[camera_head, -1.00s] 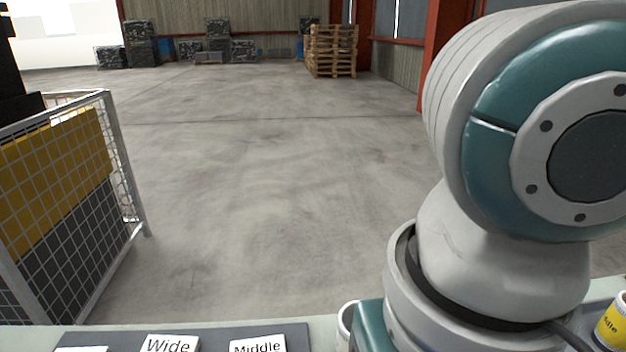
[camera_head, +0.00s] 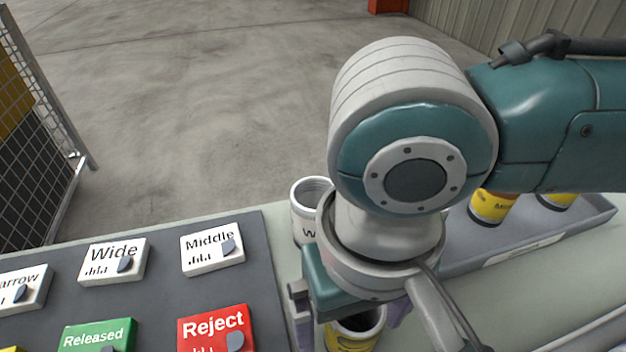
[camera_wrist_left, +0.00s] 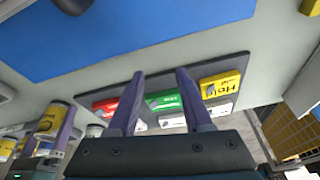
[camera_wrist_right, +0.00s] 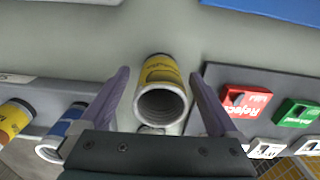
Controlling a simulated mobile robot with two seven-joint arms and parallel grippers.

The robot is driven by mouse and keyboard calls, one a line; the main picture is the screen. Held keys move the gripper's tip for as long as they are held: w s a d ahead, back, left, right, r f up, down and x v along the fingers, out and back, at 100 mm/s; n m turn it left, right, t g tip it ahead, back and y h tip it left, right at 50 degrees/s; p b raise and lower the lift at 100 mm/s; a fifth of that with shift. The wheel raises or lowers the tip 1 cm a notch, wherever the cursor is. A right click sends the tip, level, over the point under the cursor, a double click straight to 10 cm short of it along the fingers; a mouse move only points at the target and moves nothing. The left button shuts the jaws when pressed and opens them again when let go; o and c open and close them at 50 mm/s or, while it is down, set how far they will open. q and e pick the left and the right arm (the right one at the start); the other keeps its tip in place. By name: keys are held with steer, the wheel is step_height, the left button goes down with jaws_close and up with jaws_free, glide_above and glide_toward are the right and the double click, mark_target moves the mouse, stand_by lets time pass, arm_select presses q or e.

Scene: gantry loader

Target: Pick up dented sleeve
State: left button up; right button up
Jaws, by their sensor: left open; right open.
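A yellow-labelled sleeve (camera_head: 354,336) stands on the table under my right arm in the head view. In the right wrist view this sleeve (camera_wrist_right: 161,88) shows its open, hollow end between the two spread fingers of my right gripper (camera_wrist_right: 160,72), with gaps on both sides. I cannot make out a dent on it. In the head view my right gripper (camera_head: 350,328) is open around this sleeve, partly hidden by its own wrist. My left gripper (camera_wrist_left: 160,73) is open and empty, with the button board beyond its fingers.
A dark board (camera_head: 262,285) with label blocks, including a red Reject block (camera_head: 216,328), lies left of the sleeve. A white sleeve (camera_head: 304,225) stands behind it. A grey tray (camera_head: 592,224) with yellow sleeves (camera_head: 490,206) lies right. A mesh fence (camera_head: 45,160) stands far left.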

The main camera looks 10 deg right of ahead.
jaws_close()
stand_by(0.7)
steer(key=shift+r, duration=0.1)
